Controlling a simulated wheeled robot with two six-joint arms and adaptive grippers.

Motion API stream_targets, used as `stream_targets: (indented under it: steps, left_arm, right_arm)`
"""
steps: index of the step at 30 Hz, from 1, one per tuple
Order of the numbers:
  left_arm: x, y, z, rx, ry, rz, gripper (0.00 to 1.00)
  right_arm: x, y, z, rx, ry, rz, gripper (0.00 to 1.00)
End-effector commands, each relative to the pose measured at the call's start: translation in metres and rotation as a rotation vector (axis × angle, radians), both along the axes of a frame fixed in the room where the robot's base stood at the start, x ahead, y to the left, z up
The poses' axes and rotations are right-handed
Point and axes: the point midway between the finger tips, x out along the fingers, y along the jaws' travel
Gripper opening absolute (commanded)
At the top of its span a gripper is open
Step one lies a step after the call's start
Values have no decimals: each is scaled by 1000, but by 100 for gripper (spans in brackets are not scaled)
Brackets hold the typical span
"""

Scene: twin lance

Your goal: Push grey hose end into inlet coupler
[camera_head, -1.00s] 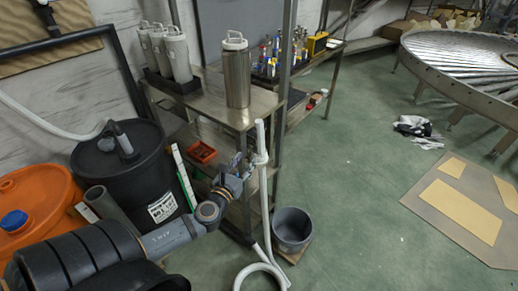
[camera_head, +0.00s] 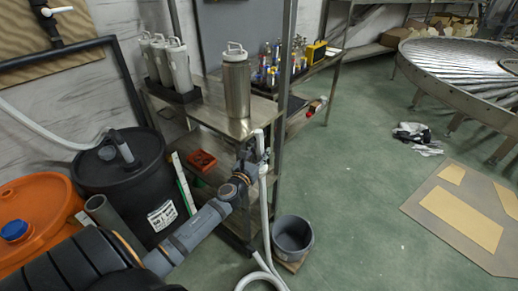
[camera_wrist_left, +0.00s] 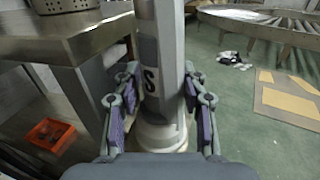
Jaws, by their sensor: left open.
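The pale grey hose (camera_head: 265,222) hangs upright beside the steel shelf unit, its upper end at my left gripper and its lower part curling on the floor. My left gripper (camera_head: 256,153) reaches this upper end in the head view. In the left wrist view, the open fingers of my left gripper (camera_wrist_left: 160,103) stand on either side of a grey upright piece (camera_wrist_left: 165,60) marked with a black S. A whitish collar shows low between the fingers. I cannot tell whether the fingers touch the piece. I cannot make out the inlet coupler for certain. My right gripper is not in view.
A steel cylinder (camera_head: 236,92) stands on the shelf unit (camera_head: 215,118). A grey bucket (camera_head: 293,238) stands on the floor close by. A black drum (camera_head: 120,185) and an orange drum (camera_head: 38,205) are at the left. The green floor to the right is largely clear.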

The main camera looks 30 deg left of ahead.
Motion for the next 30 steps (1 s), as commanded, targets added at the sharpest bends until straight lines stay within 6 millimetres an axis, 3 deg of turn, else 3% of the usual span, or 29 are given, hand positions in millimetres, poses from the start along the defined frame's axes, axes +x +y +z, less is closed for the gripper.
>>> stream_targets:
  steps: [7,16,26,30]
  left_arm:
    - [2,0,-1,-1,1,0,41]
    - [2,0,-1,-1,1,0,0]
    - [2,0,1,-1,0,0,0]
    - [2,0,13,-1,-1,-1,0]
  right_arm:
    - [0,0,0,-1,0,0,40]
    - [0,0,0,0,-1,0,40]
    - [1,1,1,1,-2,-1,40]
    - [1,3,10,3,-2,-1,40]
